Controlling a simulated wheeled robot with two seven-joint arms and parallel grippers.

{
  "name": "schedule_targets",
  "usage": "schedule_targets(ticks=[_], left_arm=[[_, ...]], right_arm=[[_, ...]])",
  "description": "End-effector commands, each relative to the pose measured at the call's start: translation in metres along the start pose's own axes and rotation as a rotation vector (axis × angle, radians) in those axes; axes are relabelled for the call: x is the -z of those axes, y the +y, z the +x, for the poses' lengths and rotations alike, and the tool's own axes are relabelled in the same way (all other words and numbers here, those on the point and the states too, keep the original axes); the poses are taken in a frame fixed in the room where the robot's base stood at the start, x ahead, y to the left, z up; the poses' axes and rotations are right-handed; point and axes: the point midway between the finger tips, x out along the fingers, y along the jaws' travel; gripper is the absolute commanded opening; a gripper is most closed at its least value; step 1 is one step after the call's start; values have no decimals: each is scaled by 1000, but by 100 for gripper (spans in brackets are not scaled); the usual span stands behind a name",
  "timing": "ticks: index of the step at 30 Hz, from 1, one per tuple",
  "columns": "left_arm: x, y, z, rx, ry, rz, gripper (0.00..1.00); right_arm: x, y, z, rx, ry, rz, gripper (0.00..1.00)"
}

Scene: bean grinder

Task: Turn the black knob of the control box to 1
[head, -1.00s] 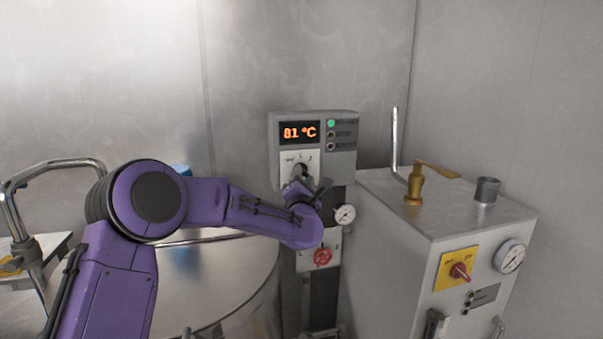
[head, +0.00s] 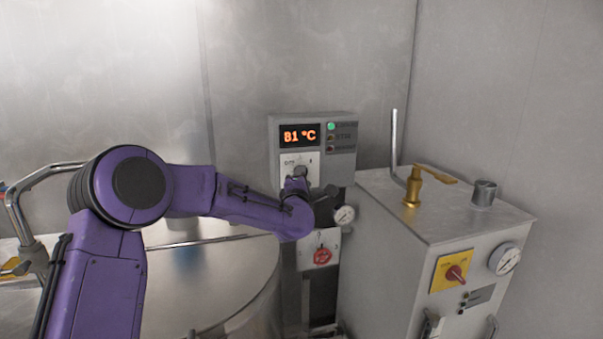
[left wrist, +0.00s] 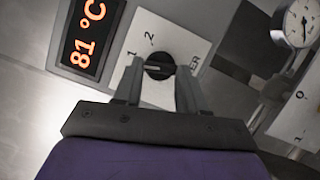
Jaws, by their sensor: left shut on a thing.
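The grey control box (head: 340,130) stands on a dark post, its orange display reading 81 °C. Its black knob (left wrist: 158,67) sits on a white dial plate (left wrist: 172,38) marked 1, 2 and a partly hidden word ending in ER. My left gripper (left wrist: 160,72) is shut on the black knob, one finger on each side. The knob's white line runs across the view and lies on the side near the 1; its exact alignment is hard to tell. In the head view my left gripper (head: 299,181) partly covers the dial. My right gripper is not in view.
A red knob (head: 322,256) and a small gauge (head: 344,215) are below the box. A grey machine (head: 430,240) with a brass valve (head: 413,187) stands to the right. A large metal drum (head: 215,280) is at lower left.

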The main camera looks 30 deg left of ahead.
Motion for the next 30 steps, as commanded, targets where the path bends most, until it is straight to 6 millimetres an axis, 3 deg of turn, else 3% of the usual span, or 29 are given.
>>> schedule_targets(ticks=[1,13,30], left_arm=[[-1,27,7,-33,3,24,10],[-1,25,7,41,7,203,10],[1,23,7,53,9,233,10]], right_arm=[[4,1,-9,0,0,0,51],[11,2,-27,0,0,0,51],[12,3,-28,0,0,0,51]])
